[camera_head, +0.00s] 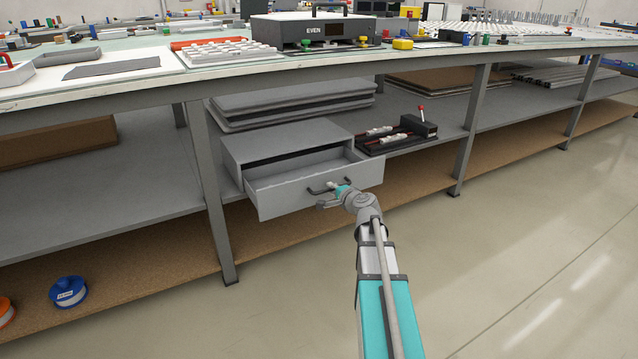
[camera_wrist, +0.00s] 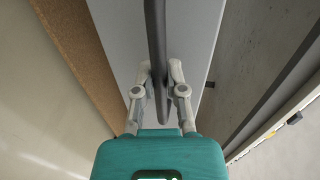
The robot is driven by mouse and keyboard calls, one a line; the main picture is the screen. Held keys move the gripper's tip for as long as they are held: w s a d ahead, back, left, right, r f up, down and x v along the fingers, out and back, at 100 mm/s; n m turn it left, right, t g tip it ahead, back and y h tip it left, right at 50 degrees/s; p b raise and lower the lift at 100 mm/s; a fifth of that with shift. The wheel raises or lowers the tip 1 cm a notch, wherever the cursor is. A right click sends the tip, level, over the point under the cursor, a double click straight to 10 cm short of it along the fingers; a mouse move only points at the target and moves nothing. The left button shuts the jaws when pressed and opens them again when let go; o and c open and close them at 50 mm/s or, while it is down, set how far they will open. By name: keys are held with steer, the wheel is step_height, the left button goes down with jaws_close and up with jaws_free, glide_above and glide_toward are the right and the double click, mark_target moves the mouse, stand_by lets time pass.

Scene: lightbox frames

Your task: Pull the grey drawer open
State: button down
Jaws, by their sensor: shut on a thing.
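The grey drawer (camera_head: 283,195) stands partly out of its grey cabinet (camera_head: 262,142), on the shelf under the workbench. Its inside shows from above, and the part I can see looks empty. A dark bar handle (camera_head: 316,191) is on the drawer front. My gripper (camera_head: 335,197) is at the handle. In the wrist view, the handle (camera_wrist: 155,40) runs between the two fingers of my gripper (camera_wrist: 161,75), which are closed around it. The drawer front (camera_wrist: 190,30) lies just behind the handle. My gripper hides part of the handle in the head view.
A bench leg (camera_head: 212,200) stands left of the drawer, another (camera_head: 472,130) to the right. A black fixture with a red-knobbed lever (camera_head: 408,135) sits right of the cabinet. Grey sheets (camera_head: 290,100) lie behind. The floor (camera_head: 500,240) in front is clear.

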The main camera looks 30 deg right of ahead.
steer(key=shift+s+d, duration=0.35)
steer(key=shift+s, duration=0.5)
steer(key=c, duration=0.7)
jaws_free()
steer(key=shift+a, duration=0.1)
steer(key=shift+a, duration=0.1)
steer(key=shift+s, duration=0.15)
